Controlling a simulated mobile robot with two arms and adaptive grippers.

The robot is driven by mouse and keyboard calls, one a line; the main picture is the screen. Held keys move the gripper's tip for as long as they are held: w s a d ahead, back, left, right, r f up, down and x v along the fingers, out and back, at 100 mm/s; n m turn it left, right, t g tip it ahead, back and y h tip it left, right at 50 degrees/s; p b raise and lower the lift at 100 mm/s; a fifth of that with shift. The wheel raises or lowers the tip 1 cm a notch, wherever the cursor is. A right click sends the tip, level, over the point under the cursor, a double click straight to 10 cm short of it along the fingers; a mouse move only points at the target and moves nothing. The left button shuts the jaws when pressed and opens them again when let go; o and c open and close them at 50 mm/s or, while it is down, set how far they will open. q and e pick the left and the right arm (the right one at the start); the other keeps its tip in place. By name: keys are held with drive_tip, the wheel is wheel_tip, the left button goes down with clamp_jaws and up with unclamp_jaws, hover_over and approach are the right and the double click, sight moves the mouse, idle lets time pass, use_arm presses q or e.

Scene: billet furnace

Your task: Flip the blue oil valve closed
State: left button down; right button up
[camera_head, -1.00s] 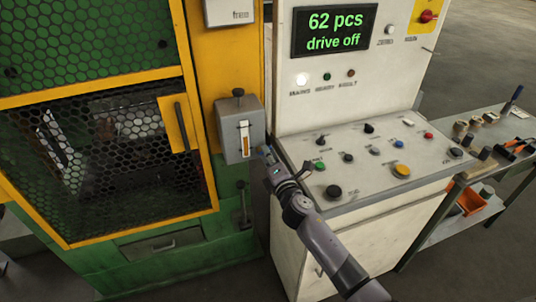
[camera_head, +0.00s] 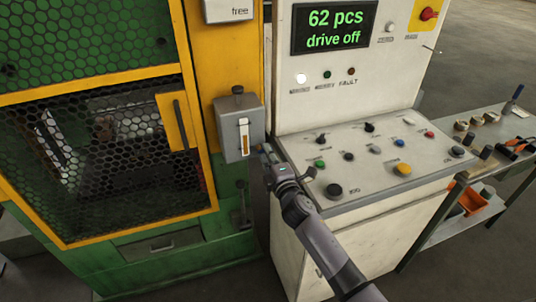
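The grey oil box (camera_head: 238,130) with its upright amber sight glass (camera_head: 244,138) is fixed to the yellow column of the green machine. My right gripper (camera_head: 266,155) is at the lower right side of this box, beside the control desk's left edge. Its fingertips are small and dark here, and I cannot tell whether they are open or shut, or touching anything. The blue valve lever cannot be made out clearly; the gripper covers that spot. My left gripper is not in view.
The sloped control desk (camera_head: 372,200) with several knobs and buttons lies right of my gripper. Its display (camera_head: 334,27) reads "62 pcs drive off". A mesh guard door (camera_head: 110,160) with a yellow frame is at left. A side bench (camera_head: 425,238) with tools stands at right.

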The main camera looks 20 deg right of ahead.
drive_tip(key=shift+o, duration=0.9)
drive_tip(key=s, duration=1.2)
drive_tip(key=shift+d, duration=0.2)
